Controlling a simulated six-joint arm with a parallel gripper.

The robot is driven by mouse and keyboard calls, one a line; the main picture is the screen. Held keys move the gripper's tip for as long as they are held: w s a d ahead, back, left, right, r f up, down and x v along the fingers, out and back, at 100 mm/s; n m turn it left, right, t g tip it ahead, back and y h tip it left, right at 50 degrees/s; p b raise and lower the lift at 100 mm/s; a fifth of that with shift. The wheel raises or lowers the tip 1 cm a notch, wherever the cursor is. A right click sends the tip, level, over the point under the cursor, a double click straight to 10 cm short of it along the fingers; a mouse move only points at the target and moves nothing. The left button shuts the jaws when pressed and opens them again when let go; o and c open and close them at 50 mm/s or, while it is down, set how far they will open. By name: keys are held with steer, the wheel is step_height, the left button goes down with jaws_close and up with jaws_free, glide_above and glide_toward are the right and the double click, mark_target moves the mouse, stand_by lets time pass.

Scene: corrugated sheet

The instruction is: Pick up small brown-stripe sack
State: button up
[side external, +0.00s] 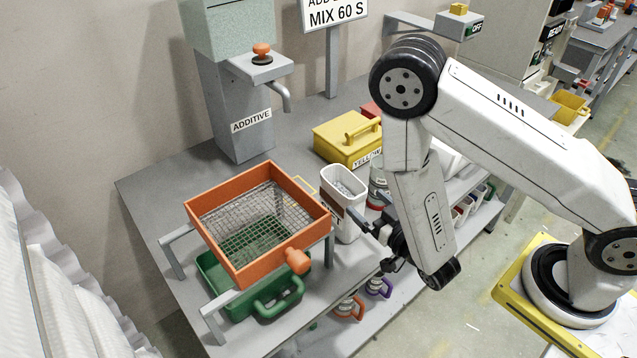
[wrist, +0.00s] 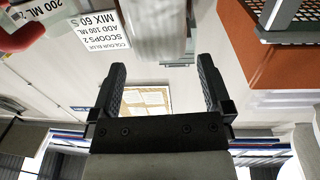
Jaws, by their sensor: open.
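My gripper (side external: 368,238) is beside the front edge of the grey bench in the side view, near a white bin and to the right of the orange sieve. In the wrist view my gripper (wrist: 158,85) has its two dark fingers wide apart with nothing held between them. My arm hides part of the bench's right side.
An orange-framed sieve (side external: 257,274) stands over a green tray (side external: 212,275). A white bin (side external: 344,209) and yellow box (side external: 338,143) stand on the bench (side external: 150,187). A grey additive dispenser (side external: 233,110) is behind.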

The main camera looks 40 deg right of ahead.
mark_target(349, 185)
steer(key=shift+w, duration=0.8)
steer(key=shift+w+d, duration=0.15)
steer(key=shift+w, duration=1.15)
steer(key=shift+w+d, duration=0.1)
steer(key=shift+w, duration=1.2)
jaws_close()
